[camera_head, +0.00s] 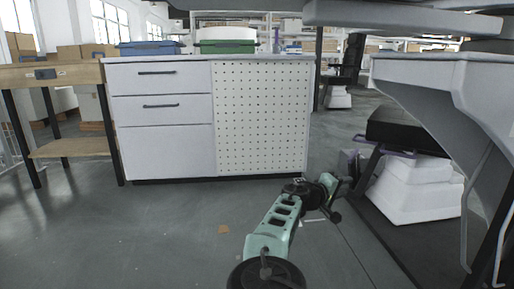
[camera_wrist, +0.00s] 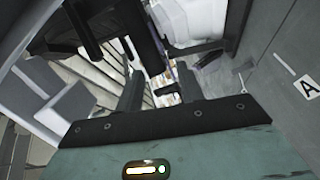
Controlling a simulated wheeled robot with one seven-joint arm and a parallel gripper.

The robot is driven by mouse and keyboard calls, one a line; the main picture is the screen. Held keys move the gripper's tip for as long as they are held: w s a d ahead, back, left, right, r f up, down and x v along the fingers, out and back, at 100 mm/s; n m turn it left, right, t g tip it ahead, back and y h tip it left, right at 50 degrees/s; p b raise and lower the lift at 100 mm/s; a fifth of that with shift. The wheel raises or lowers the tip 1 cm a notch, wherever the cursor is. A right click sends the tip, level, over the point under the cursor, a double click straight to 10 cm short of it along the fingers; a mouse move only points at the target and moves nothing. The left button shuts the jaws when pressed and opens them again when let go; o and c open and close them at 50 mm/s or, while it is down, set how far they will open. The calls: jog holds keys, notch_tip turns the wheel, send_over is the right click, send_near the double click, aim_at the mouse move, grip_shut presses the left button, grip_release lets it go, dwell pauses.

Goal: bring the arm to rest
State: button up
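My arm (camera_head: 277,222), mint green with dark joints, reaches forward from the bottom of the head view, low over the grey floor. My gripper (camera_head: 342,198) is at its far end, right of the white cabinet's lower corner and left of the bench on the right. In the wrist view my gripper (camera_wrist: 160,88) shows two dark fingers standing apart. I see nothing held between them.
A white cabinet (camera_head: 163,150) with drawers and a pegboard panel (camera_head: 262,118) stands ahead. Blue (camera_head: 150,47) and green (camera_head: 227,46) crates sit on top. A wooden table (camera_head: 50,75) is left. Front-left floor is mostly clear.

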jog(key=s+d+f+m+g+y+p, duration=0.25)
jog(key=s+d+g, duration=0.25)
jog(key=s+d, duration=0.25)
jog(key=s+a+f+m+g+y+p, duration=0.2)
jog(key=s+f+g+y, duration=0.15)
jog(key=s, duration=0.45)
jog(key=s+a+r+n+g+y+p, duration=0.1)
jog(key=s+a+r+n+y+p, duration=0.2)
jog(key=s+a+r, duration=0.5)
jog(key=s+a+r+g+y+p, duration=0.1)
jog(key=s+a+r+y+p, duration=0.1)
jog(key=s+a+r+y, duration=0.5)
jog(key=s+a+r+n+t+h+p, duration=0.1)
jog(key=s+a+r+n+p, duration=0.1)
jog(key=s+r, duration=0.5)
jog(key=s+a+r+n+t+p, duration=0.1)
jog(key=s+r+n+p, duration=0.15)
jog(key=s, duration=0.85)
notch_tip(320, 180, up, 38)
jog(key=p, duration=3.7)
jog(key=shift+a+r, duration=0.15)
jog(key=shift+r, duration=0.05)
